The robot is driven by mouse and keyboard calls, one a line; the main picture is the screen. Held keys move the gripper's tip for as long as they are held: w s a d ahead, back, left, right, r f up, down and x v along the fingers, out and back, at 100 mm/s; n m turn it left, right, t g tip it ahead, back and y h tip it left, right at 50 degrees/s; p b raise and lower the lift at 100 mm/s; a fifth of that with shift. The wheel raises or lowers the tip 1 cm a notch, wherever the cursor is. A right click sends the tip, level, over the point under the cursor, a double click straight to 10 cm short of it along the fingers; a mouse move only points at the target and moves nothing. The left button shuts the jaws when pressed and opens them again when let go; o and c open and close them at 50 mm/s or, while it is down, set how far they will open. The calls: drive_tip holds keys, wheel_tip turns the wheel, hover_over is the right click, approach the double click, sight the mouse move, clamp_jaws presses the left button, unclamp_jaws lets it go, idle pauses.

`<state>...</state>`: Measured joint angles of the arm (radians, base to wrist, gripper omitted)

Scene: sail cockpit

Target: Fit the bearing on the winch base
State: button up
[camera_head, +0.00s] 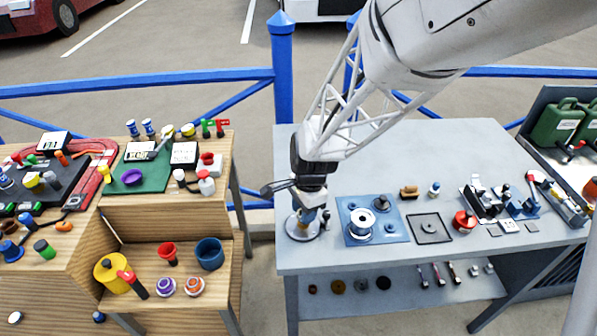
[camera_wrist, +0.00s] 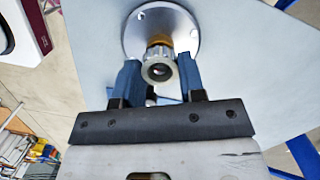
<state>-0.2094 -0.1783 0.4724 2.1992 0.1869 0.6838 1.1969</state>
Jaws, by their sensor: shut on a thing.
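The winch base (camera_head: 295,230) is a round silver flange at the left front of the grey table. In the wrist view its flange (camera_wrist: 186,22) shows bolt holes and a brass-coloured part at the middle. My gripper (camera_head: 310,207) points down just above it. Its two blue fingers (camera_wrist: 158,66) are shut on the bearing (camera_wrist: 157,72), a small grey ribbed ring with a dark centre. The bearing lines up roughly with the middle of the flange. I cannot tell whether it is around the post or still above it. The fingers hide it in the head view.
A dark square tray (camera_head: 428,228) and a red round part (camera_head: 464,221) lie further right. The table behind is mostly clear. A wooden bench (camera_head: 165,215) stands left across a gap.

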drive_tip(key=shift+f, duration=0.6)
idle(0.3)
drive_tip(key=o, duration=1.4)
drive_tip(key=shift+r, duration=0.1)
drive_tip(key=shift+r, duration=3.1)
